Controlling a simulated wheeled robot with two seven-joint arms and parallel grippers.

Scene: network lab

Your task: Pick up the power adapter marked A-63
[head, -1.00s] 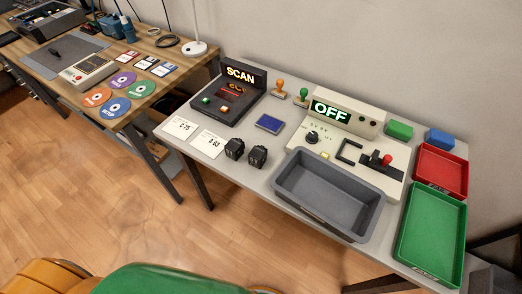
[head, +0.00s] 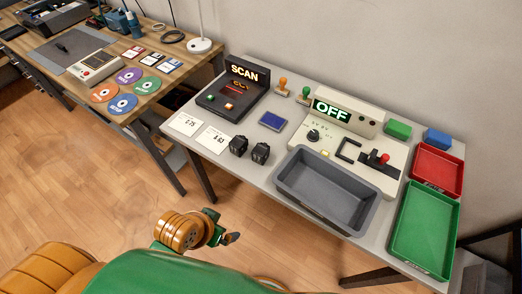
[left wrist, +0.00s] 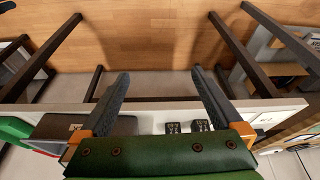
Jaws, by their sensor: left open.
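Two small black power adapters stand side by side on the grey table in the head view, a left one (head: 238,146) and a right one (head: 260,152). They also show in the left wrist view, one (left wrist: 173,128) beside the other (left wrist: 200,125). Their markings are too small to read. A white card (head: 214,138) reading A-63 lies left of them, beside another card (head: 187,124) that seems to read C-75. My left gripper (head: 230,238) is in front of the table, apart from the adapters. Its fingers (left wrist: 160,75) are open and empty. My right gripper is out of view.
A grey bin (head: 326,222) stands right of the adapters. Behind are a scanner (head: 232,100), a blue pad (head: 272,121) and a console (head: 350,150) showing OFF. Red (head: 437,170) and green trays (head: 424,232) are at the right. Floor in front is free.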

